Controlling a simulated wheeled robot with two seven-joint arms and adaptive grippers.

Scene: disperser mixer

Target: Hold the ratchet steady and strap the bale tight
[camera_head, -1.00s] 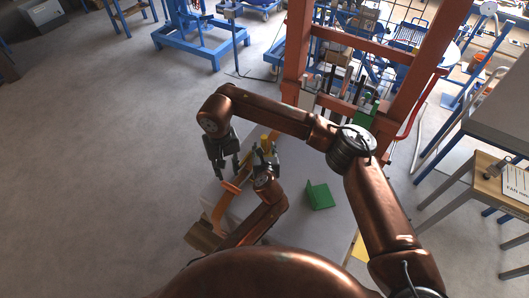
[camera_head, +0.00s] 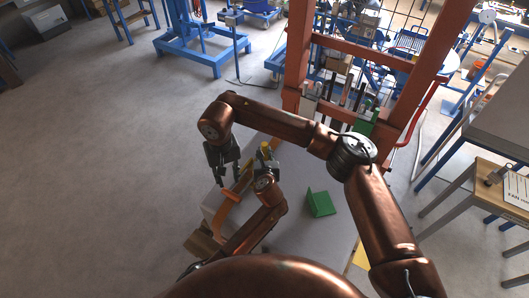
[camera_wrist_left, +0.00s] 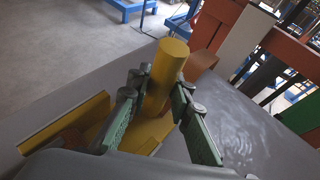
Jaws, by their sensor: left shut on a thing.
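A yellow ratchet (camera_wrist_left: 166,78) with an upright round post stands in the middle of the left wrist view. Its top shows in the head view (camera_head: 264,146). My left gripper (camera_wrist_left: 160,110) is shut on the post, one finger on each side. An orange strap (camera_head: 228,202) runs over the left side of the grey surface. My right gripper (camera_head: 226,180) hangs above the strap, left of my left gripper, with its fingers apart. Whether it touches the strap cannot be told. A brown block (camera_head: 202,243) at the lower left is partly hidden; the bale cannot be told clearly.
A green angled block (camera_head: 320,203) stands on the grey surface (camera_head: 328,238) to the right. An orange frame (camera_head: 297,60) rises behind it. A wooden-topped table (camera_head: 488,190) stands at the right. The floor at the left is clear.

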